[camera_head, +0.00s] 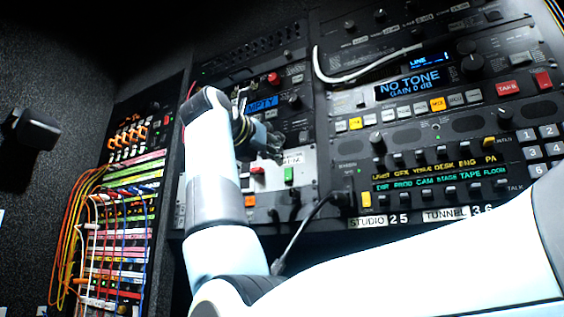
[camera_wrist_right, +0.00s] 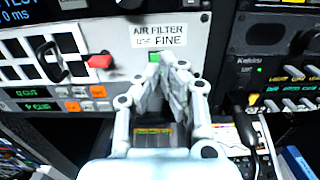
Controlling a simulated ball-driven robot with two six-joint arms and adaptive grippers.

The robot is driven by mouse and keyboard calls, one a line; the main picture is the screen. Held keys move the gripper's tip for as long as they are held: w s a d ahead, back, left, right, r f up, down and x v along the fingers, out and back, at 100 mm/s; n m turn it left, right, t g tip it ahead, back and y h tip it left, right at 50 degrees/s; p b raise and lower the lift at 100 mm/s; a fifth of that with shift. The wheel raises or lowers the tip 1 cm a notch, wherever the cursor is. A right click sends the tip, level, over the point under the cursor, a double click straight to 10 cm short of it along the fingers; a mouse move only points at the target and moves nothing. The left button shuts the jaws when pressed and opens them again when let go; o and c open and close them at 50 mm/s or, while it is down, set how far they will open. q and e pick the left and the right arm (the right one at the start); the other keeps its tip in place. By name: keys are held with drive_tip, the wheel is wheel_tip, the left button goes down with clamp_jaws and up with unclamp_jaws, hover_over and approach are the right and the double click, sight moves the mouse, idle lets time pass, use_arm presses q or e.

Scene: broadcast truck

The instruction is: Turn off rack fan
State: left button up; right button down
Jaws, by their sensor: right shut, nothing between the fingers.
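The light grey panel (camera_head: 305,180) in the rack carries a green switch (camera_head: 289,174), a red switch (camera_head: 257,170) and a white label. In the right wrist view, the label (camera_wrist_right: 159,36) reads "AIR FILTER USE FINE", and a green switch (camera_wrist_right: 154,57) sits just below it. A red knob or lever (camera_wrist_right: 100,61) is to its left. My right gripper (camera_wrist_right: 172,72) is shut and empty, its fingertips in front of the panel close to the green switch, partly covering it. Contact cannot be told. In the head view the gripper (camera_head: 266,146) is partly hidden by my arm. My left gripper is out of view.
An intercom panel (camera_head: 440,180) with lit lettering stands right of the grey panel. Orange and yellow cables (camera_head: 70,230) hang at the left by a patch bay. A black cable (camera_head: 302,235) hangs below. A handset (camera_wrist_right: 246,135) is at the lower right.

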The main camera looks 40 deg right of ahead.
use_arm(q)
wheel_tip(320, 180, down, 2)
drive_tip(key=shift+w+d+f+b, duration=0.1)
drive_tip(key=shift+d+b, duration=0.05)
drive_tip(key=shift+b, duration=0.7)
use_arm(e)
drive_tip(key=v, duration=0.8)
drive_tip(key=shift+w+r, duration=0.15)
drive_tip(key=shift+r, duration=0.4)
drive_tip(key=shift+a, duration=0.15)
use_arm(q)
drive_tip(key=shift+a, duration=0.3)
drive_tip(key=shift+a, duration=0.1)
